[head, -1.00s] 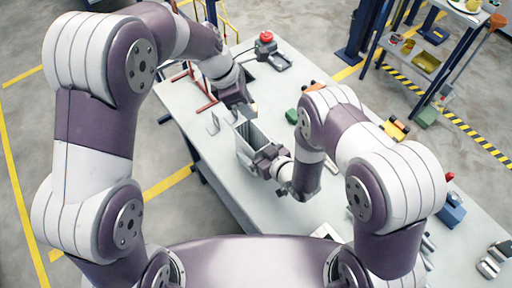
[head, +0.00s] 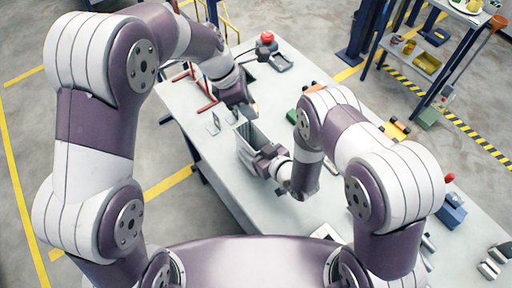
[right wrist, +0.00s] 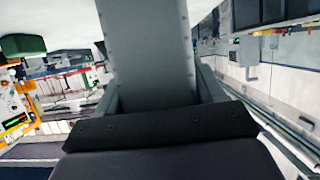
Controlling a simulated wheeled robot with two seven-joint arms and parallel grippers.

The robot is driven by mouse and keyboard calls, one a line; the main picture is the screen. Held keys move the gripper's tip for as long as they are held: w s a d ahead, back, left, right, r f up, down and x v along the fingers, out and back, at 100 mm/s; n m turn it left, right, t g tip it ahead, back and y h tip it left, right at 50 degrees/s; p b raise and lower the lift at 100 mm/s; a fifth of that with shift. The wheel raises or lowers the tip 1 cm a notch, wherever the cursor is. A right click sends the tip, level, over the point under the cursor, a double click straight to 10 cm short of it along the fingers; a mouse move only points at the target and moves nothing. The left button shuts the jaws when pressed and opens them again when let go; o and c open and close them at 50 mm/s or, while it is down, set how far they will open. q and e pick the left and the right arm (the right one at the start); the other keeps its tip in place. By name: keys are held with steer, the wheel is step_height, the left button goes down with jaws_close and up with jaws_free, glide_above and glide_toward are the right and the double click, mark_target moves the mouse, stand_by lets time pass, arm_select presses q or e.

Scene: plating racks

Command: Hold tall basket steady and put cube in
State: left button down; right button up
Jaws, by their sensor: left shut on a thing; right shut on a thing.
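The tall basket (head: 246,148) is a grey, open-topped box standing upright on the pale table. My right gripper (head: 262,160) is shut on its near-right wall; in the right wrist view a grey wall of the basket (right wrist: 147,55) rises from between the dark jaws (right wrist: 158,128). My left gripper (head: 247,109) is shut just above and behind the basket's far rim. A small orange-tan bit of the cube (head: 255,106) shows at its fingertips; the rest is hidden by the gripper. The basket's inside is mostly in shadow, and its floor cannot be seen.
The pale table (head: 240,207) is clear in front of the basket. A red-topped device (head: 268,42) stands at the far end, red racks (head: 203,95) at the left edge. A blue box (head: 452,212) lies at the right. A shelf (head: 425,60) stands beyond.

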arm_select(q)
steer(key=shift+f, duration=0.1)
step_height(320, 180, down, 13)
steer(key=shift+s+f, duration=0.15)
steer(key=shift+s, duration=0.1)
stand_by(1.3)
steer(key=c, duration=0.8)
jaws_free()
steer(key=shift+a, duration=0.15)
steer(key=shift+o, duration=0.3)
steer(key=v, duration=1.2)
steer(key=shift+w, duration=0.15)
steer(key=shift+w+r, duration=0.15)
steer(key=shift+r, duration=0.3)
arm_select(e)
steer(key=shift+w, duration=0.1)
